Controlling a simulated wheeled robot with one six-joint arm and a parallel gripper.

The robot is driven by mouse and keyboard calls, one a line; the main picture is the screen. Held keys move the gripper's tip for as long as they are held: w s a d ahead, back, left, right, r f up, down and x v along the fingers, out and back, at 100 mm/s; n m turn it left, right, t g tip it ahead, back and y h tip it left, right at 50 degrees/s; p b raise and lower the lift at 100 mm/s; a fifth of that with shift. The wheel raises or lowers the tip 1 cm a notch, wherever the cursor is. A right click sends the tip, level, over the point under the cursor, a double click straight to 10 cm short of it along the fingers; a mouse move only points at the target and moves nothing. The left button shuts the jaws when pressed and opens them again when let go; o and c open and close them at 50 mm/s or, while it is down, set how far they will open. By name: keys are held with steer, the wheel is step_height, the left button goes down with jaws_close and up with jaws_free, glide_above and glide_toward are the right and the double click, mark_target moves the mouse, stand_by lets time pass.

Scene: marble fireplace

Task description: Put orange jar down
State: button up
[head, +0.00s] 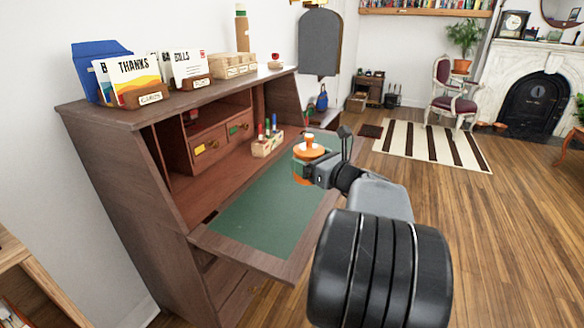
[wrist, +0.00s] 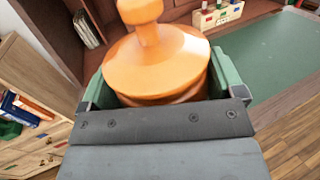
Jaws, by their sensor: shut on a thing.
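The orange jar (head: 309,147) has a knobbed lid and looks upright in the head view. My gripper (head: 318,173) is shut on it, with my arm reaching in from the lower right. In the wrist view the jar (wrist: 158,60) fills the upper middle, between the green-padded fingers of my gripper (wrist: 160,95). The jar shows over the right part of the green writing surface (head: 260,215) of the open desk. Its underside is hidden, so I cannot tell whether it touches the surface.
A small wooden holder (head: 267,147) with coloured markers stands at the back of the desk. Small drawers (head: 215,145) sit inside the desk. Card holders (head: 140,98) and a bottle (head: 242,30) stand on top. The front left of the green surface is clear.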

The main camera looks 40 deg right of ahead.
steer(key=shift+w+d+f+b, duration=0.15)
steer(key=shift+w+f+b, duration=0.55)
steer(key=shift+w+f, duration=1.3)
steer(key=shift+w+d+f+b, duration=0.1)
steer(key=shift+w+f+b, duration=0.85)
steer(key=shift+w, duration=1.75)
steer(key=shift+w+d+f+b, duration=0.15)
steer(key=shift+w+f+b, duration=0.3)
steer(key=shift+w+f, duration=1.65)
steer(key=shift+w+f+b, duration=0.2)
steer(key=shift+f+b, duration=0.05)
steer(key=shift+f, duration=0.2)
steer(key=shift+w+f+b, duration=0.2)
steer(key=shift+f, duration=0.7)
steer(key=shift+f, duration=0.2)
steer(key=o, duration=0.9)
steer(key=shift+c, duration=0.2)
